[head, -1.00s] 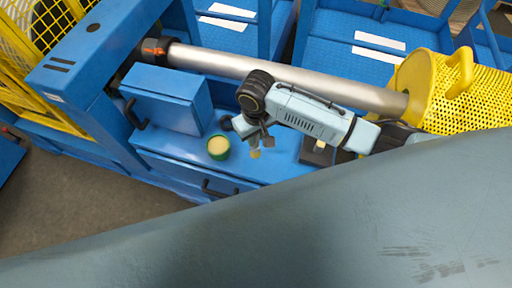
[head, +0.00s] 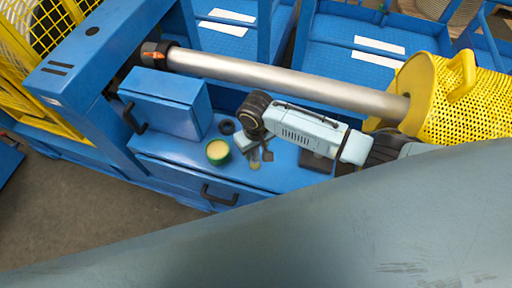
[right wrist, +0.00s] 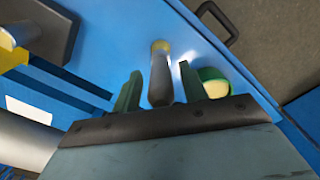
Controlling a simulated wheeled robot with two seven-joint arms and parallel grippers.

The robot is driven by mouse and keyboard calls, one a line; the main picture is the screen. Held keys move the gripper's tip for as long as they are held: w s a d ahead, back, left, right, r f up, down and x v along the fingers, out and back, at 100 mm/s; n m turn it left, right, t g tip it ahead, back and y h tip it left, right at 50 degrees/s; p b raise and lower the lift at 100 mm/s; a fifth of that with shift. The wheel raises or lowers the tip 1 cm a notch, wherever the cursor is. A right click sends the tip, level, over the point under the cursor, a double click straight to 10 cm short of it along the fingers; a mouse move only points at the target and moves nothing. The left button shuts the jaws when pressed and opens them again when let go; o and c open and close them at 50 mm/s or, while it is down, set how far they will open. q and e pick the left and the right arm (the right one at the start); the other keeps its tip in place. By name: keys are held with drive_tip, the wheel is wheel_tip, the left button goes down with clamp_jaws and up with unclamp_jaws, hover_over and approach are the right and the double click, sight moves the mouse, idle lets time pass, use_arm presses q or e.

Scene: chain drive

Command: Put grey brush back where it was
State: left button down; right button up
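The grey brush (right wrist: 160,80) has a grey handle and a pale yellowish end; in the right wrist view it lies between my right gripper's fingers. My right gripper (right wrist: 158,88) is open, with a gap on either side of the brush. In the head view the right gripper (head: 261,156) is low over the blue bench top. The yellowish end of the brush (head: 255,165) shows just below it, and the rest is mostly hidden. My left gripper is not in view.
A green pot with yellowish contents (head: 218,152) stands left of the gripper. A dark ring (head: 227,127) lies behind it. A dark plate (head: 316,160) lies to the right. A blue box (head: 165,98) stands at the left, and a metal shaft (head: 280,78) runs behind.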

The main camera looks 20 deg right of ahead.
wheel_tip(320, 180, up, 12)
drive_tip(key=shift+r+p, duration=0.2)
drive_tip(key=shift+p, duration=1)
drive_tip(key=shift+s, duration=0.1)
